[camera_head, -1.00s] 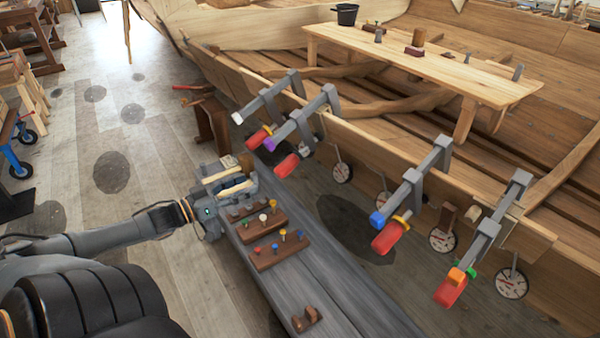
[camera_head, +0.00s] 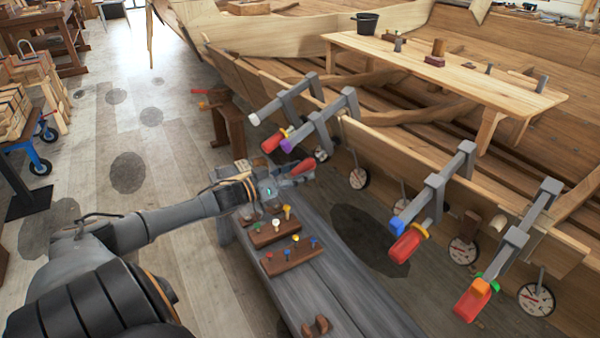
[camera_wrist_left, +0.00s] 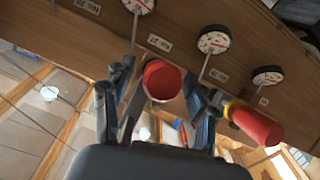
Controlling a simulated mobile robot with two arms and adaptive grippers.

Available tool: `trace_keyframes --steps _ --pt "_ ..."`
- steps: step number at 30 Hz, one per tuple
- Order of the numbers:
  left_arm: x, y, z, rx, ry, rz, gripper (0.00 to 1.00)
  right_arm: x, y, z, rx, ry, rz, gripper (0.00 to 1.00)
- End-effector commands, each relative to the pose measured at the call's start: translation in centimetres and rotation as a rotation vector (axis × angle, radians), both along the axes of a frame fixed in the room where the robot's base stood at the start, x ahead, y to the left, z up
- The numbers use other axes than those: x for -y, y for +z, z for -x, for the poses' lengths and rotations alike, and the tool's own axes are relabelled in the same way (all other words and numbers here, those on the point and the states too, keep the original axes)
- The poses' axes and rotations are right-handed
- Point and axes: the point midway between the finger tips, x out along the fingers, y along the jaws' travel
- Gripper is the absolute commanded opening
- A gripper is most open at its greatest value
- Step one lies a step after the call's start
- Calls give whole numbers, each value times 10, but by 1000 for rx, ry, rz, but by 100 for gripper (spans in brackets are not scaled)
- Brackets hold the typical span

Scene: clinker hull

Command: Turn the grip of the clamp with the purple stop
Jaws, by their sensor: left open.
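The clamp with the purple stop (camera_head: 288,146) is fixed over the plank edge, second from the left. Its red grip (camera_head: 302,166) hangs below the stop, partly hidden by my left gripper (camera_head: 292,180). In the left wrist view, the round end of that red grip (camera_wrist_left: 162,80) lies between the spread fingers of my left gripper (camera_wrist_left: 158,92). The fingers are open, one on each side, with a gap visible. My right gripper is not in view.
The white-stop clamp (camera_head: 254,119) is close by on the left; its red grip with yellow collar (camera_wrist_left: 255,124) is just right of my fingers in the wrist view. Blue-stop (camera_head: 397,224) and orange-stop (camera_head: 481,287) clamps are farther right. A grey bench (camera_head: 345,290) lies below.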

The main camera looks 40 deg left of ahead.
Motion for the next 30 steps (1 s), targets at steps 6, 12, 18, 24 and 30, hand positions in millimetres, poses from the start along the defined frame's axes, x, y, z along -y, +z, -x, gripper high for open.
trace_keyframes --steps 6,12,18,24,30 --pt "2 0 -5 0 0 -1 58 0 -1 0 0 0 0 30" --pt "2 0 -5 0 0 -1 56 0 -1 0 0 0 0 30" --pt "2 0 -5 0 0 0 15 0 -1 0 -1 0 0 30" --pt "2 0 -5 1 1 -3 3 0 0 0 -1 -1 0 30" --pt "2 2 -5 6 18 -37 3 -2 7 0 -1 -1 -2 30"
